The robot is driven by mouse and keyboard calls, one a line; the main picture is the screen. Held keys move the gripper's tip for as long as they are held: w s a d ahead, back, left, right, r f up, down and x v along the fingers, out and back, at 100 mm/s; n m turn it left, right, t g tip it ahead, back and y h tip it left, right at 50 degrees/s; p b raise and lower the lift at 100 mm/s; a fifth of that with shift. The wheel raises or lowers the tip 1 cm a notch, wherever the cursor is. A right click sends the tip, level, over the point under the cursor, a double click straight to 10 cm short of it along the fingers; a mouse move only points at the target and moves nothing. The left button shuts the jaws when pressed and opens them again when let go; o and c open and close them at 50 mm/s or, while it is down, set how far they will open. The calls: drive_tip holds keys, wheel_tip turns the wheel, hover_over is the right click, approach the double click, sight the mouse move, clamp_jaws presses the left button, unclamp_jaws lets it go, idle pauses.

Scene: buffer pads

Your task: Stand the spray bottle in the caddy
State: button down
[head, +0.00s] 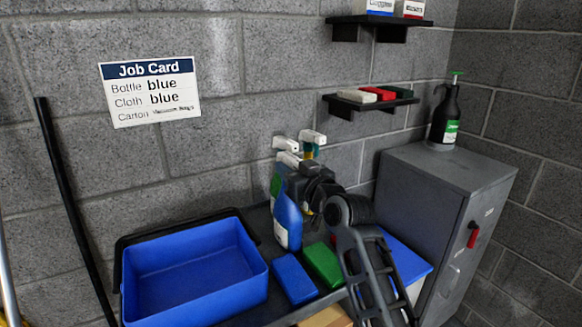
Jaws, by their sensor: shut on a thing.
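The blue spray bottle (288,224) has a white trigger head and stands nearly upright, right of the caddy. My gripper (296,187) is at its upper part from the right and is shut on it. The fingertips are partly hidden, and I cannot tell whether the bottle's base touches the surface. The blue caddy (205,299) is an open box at the left with a dark handle along its rim. It looks empty.
More spray bottles with white heads (312,137) stand just behind my gripper. A blue cloth (295,279) and a green cloth (323,263) lie right of the caddy. A grey cabinet (420,190) stands at right. The job card (150,92) reads bottle blue, cloth blue.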

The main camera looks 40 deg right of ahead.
idle(0.3)
drive_tip(key=c, duration=0.8)
unclamp_jaws()
drive_tip(key=b+v, duration=0.2)
drive_tip(key=v, duration=1)
drive_tip(key=shift+r, duration=0.1)
